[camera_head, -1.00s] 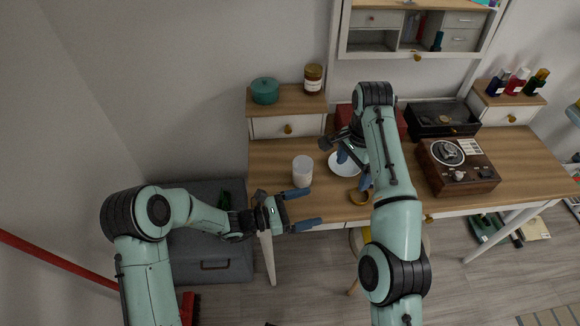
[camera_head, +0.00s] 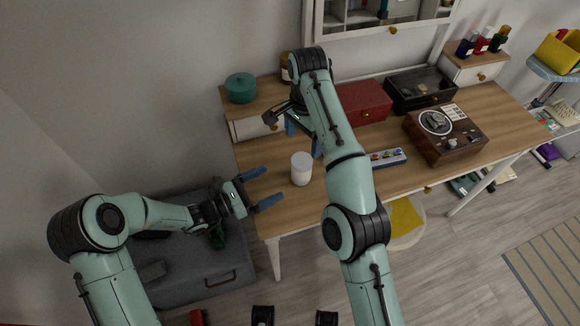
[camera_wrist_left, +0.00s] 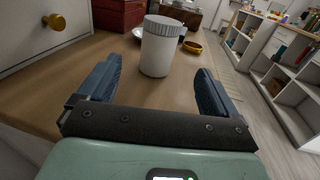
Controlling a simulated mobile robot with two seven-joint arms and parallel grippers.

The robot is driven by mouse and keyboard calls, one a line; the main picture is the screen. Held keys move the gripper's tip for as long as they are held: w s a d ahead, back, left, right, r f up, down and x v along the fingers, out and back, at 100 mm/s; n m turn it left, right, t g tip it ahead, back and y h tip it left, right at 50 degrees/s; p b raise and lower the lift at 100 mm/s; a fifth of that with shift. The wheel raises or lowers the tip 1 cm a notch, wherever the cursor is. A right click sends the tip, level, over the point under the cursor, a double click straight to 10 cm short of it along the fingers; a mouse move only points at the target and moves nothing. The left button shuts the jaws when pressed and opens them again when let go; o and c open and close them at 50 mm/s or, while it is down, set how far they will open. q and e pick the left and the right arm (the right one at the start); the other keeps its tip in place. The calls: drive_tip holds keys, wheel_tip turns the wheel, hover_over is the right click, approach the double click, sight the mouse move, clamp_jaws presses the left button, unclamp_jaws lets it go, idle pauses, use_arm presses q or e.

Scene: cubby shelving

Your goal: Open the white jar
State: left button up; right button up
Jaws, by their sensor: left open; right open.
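The white jar (camera_head: 301,169) stands upright near the desk's front left edge, with its lid on. In the left wrist view the jar (camera_wrist_left: 158,52) shows a ribbed pale grey lid (camera_wrist_left: 165,25). My left gripper (camera_head: 272,185) is open and empty at the desk's edge, left of the jar and pointing towards it. In the left wrist view the jar stands ahead, between the lines of the two blue fingers, with a visible gap. My right gripper (camera_head: 303,136) is open and points down, just behind and above the jar; its fingers appear empty.
A teal pot (camera_head: 241,87) sits on the raised left shelf. A red box (camera_head: 364,103), a dark glass-topped case (camera_head: 420,88) and a brown turntable (camera_head: 446,133) stand on the desk.

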sight(302, 160)
use_arm(q)
drive_tip(key=shift+a, duration=0.1)
use_arm(e)
drive_tip(key=shift+a, duration=0.1)
use_arm(q)
drive_tip(key=shift+w, duration=0.15)
drive_tip(key=x, duration=1.3)
clamp_jaws()
use_arm(e)
drive_tip(key=shift+f, duration=3.95)
drive_tip(key=shift+c, duration=0.3)
